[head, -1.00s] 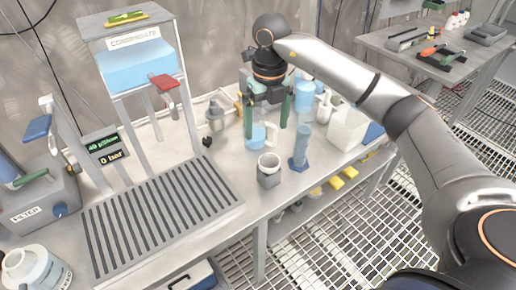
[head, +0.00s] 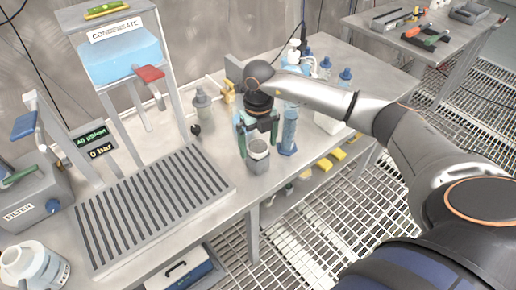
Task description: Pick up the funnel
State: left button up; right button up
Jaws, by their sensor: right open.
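No plainly funnel-shaped thing stands out. A small grey cup-like piece with a pale round rim (head: 258,158) stands upright near the bench's front edge; I cannot tell whether it is or holds the funnel. My right gripper (head: 257,146) points down over this piece, its green fingers open. One finger shows on each side of the rim in the picture; I cannot tell whether they touch it. My left gripper is not in view.
A blue measuring cylinder (head: 289,134) stands close right of the gripper. A grey bottle (head: 203,111) stands to its left, behind the slatted drain tray (head: 150,207). The condensate stand (head: 122,55) rises at the left. Several bottles stand behind my arm.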

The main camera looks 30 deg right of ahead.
aim_at(258, 146)
jog(key=shift+f, duration=0.15)
jog(key=c, duration=1.3)
jog(key=shift+r, duration=0.55)
notch_tip(258, 146, up, 2)
jog(key=shift+r+b, duration=0.15)
jog(key=shift+b, duration=0.3)
jog(key=s+r, duration=0.3)
jog(key=s, duration=0.1)
jog(key=s+r+b, duration=0.1)
jog(key=s+r, duration=0.2)
jog(key=s, duration=0.2)
jog(key=s+r, duration=0.3)
jog(key=s, duration=0.2)
jog(key=shift+a+r+b, duration=0.1)
jog(key=shift+r+b, duration=0.2)
jog(key=shift+r, duration=0.05)
